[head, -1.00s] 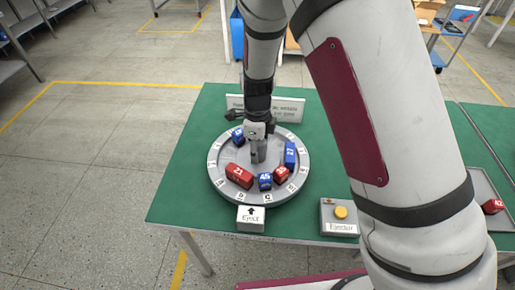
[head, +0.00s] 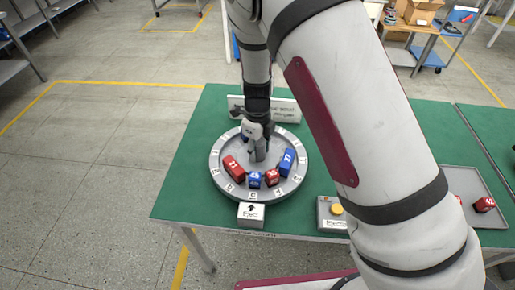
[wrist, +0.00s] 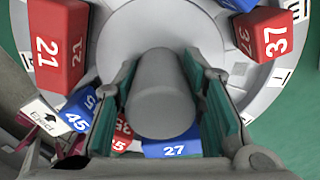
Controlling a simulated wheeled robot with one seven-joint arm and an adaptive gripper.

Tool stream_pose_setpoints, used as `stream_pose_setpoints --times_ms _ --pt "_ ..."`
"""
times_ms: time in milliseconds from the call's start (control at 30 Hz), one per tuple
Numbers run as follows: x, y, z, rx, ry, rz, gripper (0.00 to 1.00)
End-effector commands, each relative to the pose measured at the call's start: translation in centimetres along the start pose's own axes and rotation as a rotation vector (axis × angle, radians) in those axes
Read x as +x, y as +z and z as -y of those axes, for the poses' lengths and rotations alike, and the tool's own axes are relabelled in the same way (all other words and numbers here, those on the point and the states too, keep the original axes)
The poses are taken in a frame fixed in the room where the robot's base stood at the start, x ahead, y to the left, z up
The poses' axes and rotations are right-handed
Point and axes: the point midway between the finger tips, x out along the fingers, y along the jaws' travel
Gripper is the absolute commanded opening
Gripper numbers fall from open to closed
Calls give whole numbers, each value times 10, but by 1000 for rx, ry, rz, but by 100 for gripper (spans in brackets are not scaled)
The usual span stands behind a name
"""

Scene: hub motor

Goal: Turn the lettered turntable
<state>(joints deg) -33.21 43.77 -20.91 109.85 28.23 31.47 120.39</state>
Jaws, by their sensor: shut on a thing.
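The round grey turntable (head: 217,179) lies on the green table, with letter tags around its rim. The tag C (head: 252,195) faces the arrow of the Eject block (head: 251,214). On the plate are a red block 21 (head: 233,166), a blue block 45 (head: 255,180), a red block 35 (head: 272,177) and a blue block 27 (head: 287,162). The wrist view also shows a red block 37 (wrist: 273,35). My gripper (head: 258,152) points down at the centre. Its green-padded fingers are shut on the grey centre knob (wrist: 163,95). My gripper partly hides a blue block at the back.
A box with a yellow button (head: 337,209) stands at the front edge, right of the turntable. A grey tray (head: 470,180) with red blocks lies farther right, partly behind my arm. A sign stands behind the turntable. The table's left side is clear.

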Motion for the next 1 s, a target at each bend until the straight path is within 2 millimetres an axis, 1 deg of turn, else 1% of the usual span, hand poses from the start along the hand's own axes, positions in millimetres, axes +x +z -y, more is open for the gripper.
stream_pose_setpoints --times_ms 333,367,400,433,467,800,867,1000 --pt "-1 0 1 2 -1 1 0" --pt "-1 0 1 1 -1 1 39" --pt "-1 0 1 1 -1 1 48" --pt "0 0 1 1 -1 1 55" --pt "0 0 0 1 -1 1 58" --pt "-2 0 0 1 -1 1 58" --pt "-6 1 0 1 -2 2 58" --pt "-26 1 0 0 -3 4 58"
